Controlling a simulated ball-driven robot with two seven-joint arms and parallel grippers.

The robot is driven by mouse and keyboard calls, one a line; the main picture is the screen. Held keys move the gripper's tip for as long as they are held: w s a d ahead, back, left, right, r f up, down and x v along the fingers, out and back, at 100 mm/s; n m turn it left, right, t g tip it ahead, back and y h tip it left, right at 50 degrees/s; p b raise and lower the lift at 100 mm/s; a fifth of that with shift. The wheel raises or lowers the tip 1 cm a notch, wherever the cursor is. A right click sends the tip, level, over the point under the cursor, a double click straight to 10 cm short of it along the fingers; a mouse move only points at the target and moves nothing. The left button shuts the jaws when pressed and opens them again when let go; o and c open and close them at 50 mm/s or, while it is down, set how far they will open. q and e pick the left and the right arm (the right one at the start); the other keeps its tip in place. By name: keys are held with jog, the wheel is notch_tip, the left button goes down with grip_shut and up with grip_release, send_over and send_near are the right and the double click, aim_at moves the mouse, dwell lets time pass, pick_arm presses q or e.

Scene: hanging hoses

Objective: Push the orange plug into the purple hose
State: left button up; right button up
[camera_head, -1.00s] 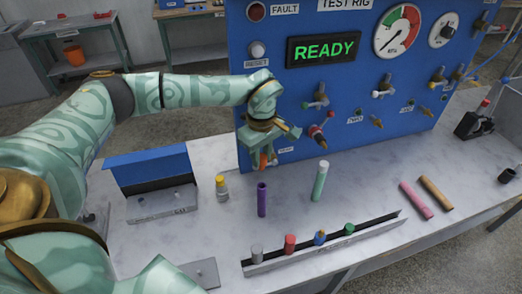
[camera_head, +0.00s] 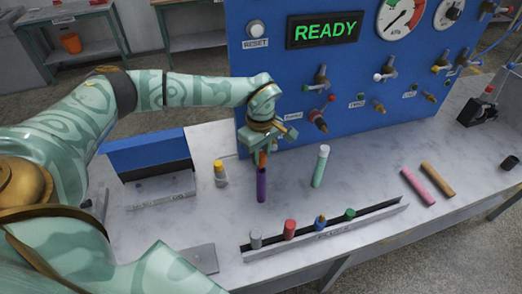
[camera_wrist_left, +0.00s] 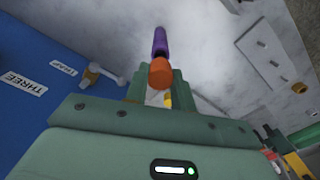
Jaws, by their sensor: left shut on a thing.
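The purple hose (camera_head: 261,186) stands upright on the bench in the head view. It also shows in the left wrist view (camera_wrist_left: 160,41), running away beyond the plug. My left gripper (camera_head: 262,153) is shut on the orange plug (camera_wrist_left: 160,73) and holds it just above the hose's top end. The orange plug shows only as a small piece under the fingers in the head view (camera_head: 262,159). Plug and hose top look very close; I cannot tell whether they touch. My right gripper is not in view.
A yellow-capped bottle (camera_head: 220,173) stands left of the hose, and a white-capped green tube (camera_head: 320,166) to its right. A rack (camera_head: 325,235) with several coloured plugs lies in front. The blue test rig panel (camera_head: 340,105) rises behind. Pink and tan rods (camera_head: 427,184) lie at right.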

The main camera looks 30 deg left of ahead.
aim_at(261, 162)
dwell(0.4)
pick_arm(q)
jog(key=shift+r, duration=0.1)
jog(key=shift+p, duration=0.9)
dwell(0.9)
jog(key=shift+f+b, duration=0.85)
jog(key=shift+f, duration=1)
jog(key=o, duration=1)
jog(key=shift+o, duration=0.2)
notch_tip(261, 162, up, 16)
jog(key=p, duration=0.1)
jog(key=shift+r, duration=0.15)
